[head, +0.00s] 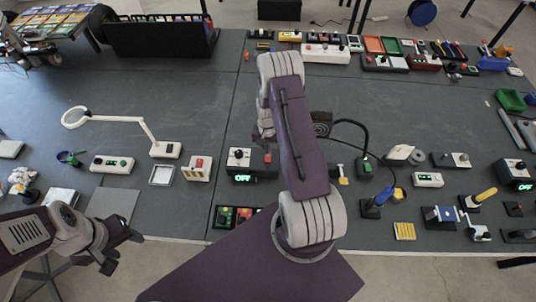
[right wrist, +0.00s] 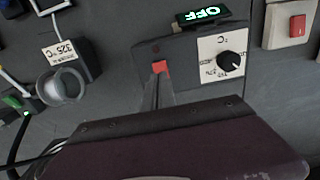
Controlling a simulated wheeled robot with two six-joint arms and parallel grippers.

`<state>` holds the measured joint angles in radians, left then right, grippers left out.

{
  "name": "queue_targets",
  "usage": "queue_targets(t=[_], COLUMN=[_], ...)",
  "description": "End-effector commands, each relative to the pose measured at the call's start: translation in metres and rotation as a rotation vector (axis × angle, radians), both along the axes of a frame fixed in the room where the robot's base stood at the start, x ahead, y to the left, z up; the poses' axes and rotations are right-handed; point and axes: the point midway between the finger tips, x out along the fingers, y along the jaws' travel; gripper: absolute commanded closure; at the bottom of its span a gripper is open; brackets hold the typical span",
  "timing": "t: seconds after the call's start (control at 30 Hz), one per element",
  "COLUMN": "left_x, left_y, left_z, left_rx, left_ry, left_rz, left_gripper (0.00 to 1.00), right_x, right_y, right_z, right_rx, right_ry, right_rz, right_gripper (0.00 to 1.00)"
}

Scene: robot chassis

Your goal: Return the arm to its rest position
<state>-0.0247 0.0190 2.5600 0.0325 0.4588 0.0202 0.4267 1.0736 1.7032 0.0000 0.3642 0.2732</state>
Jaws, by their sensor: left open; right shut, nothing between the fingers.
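My left gripper (head: 122,250) is at the lower left of the head view, over the bench's front edge. Its fingers are apart with nothing between them. My right arm reaches up the middle of the head view and folds back down; its links hide the right gripper there. In the right wrist view the right gripper (right wrist: 157,92) is shut and empty. Its tips overlap the picture near the red switch (right wrist: 159,67) of a control box (right wrist: 183,52). I cannot tell if they touch the switch. The same control box (head: 252,164) shows in the head view beside my right arm.
The box's display (right wrist: 202,14) reads OFF. A soldering iron stand (right wrist: 62,84) is at the left of the wrist view. A magnifier lamp (head: 125,120) stands left on the bench. Several devices crowd the right side. The bench's left middle is mostly bare.

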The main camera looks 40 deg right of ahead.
Motion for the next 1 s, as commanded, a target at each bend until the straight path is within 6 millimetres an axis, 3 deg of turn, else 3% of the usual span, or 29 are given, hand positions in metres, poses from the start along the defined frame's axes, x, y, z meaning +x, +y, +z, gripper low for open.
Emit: queue_targets(t=[0.23,0.77,0.87,0.93,1.0], left_x=[0.0,0.0,0.0,0.0,0.0], left_y=[0.0,0.0,0.0,0.0,0.0], left_z=[0.02,0.014,-0.003,-0.023,-0.044], left_rx=[0.0,0.0,0.0,0.0,0.0], left_ry=[0.0,0.0,0.0,0.0,0.0], left_rz=[0.0,0.0,0.0,0.0,0.0], left_gripper=[0.49,0.49,0.49,0.49,0.49], right_x=[0.0,0.001,0.027,0.055,0.066], right_y=[0.0,0.002,0.012,0.029,0.057], right_z=[0.026,0.021,0.028,0.049,0.076], right_rx=[0.0,0.001,-0.023,-0.051,-0.067], right_ry=[0.0,0.001,-0.055,-0.132,-0.194], right_rz=[0.0,0.007,0.053,0.114,0.182], right_gripper=[1.0,1.0,1.0,1.0,1.0])
